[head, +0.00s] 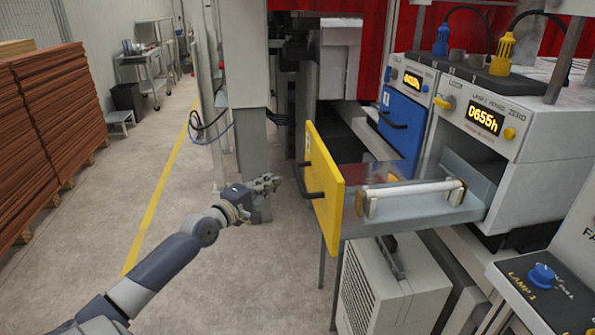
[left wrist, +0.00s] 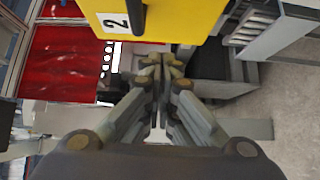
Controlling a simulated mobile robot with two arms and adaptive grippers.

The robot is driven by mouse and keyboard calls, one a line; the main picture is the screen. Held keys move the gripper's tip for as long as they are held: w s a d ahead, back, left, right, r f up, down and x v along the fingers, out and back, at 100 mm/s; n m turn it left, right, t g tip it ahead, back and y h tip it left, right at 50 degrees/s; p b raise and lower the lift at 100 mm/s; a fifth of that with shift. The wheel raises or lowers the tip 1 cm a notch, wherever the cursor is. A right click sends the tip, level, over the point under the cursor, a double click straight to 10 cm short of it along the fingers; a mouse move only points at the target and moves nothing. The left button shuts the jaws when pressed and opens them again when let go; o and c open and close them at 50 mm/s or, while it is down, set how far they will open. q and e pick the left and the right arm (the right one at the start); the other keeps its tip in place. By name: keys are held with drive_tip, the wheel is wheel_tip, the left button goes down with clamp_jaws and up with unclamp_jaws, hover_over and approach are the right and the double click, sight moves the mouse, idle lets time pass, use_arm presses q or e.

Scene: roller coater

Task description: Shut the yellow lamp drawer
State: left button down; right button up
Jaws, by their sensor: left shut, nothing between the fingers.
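The yellow lamp drawer (head: 324,187) stands pulled out from its cabinet in the head view, with a lamp tube (head: 412,193) lying in its open tray. A dark handle (head: 304,180) is on its yellow front. My left gripper (head: 272,183) is shut and empty, just left of the yellow front near the handle; I cannot tell from this view if they touch. In the left wrist view the shut fingers (left wrist: 161,65) point toward the yellow front (left wrist: 185,18), which bears a label "2". My right gripper is not in view.
A blue drawer (head: 401,122) beside it sits in its cabinet. A grey boxed unit (head: 390,285) stands under the yellow drawer. A control panel (head: 545,285) is at lower right. Stacked brown boards (head: 45,130) line the left; the floor between is clear.

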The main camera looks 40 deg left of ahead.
sight(296, 172)
use_arm(q)
drive_tip(key=shift+w+d+p, duration=0.35)
drive_tip(key=shift+w+p, duration=0.1)
drive_tip(key=shift+w, duration=0.95)
drive_tip(key=shift+w+d+p, duration=0.35)
drive_tip(key=shift+w+p, duration=0.1)
drive_tip(key=shift+w, duration=1)
drive_tip(key=shift+w+d+p, duration=0.35)
drive_tip(key=shift+w+p, duration=0.1)
drive_tip(key=shift+w, duration=0.95)
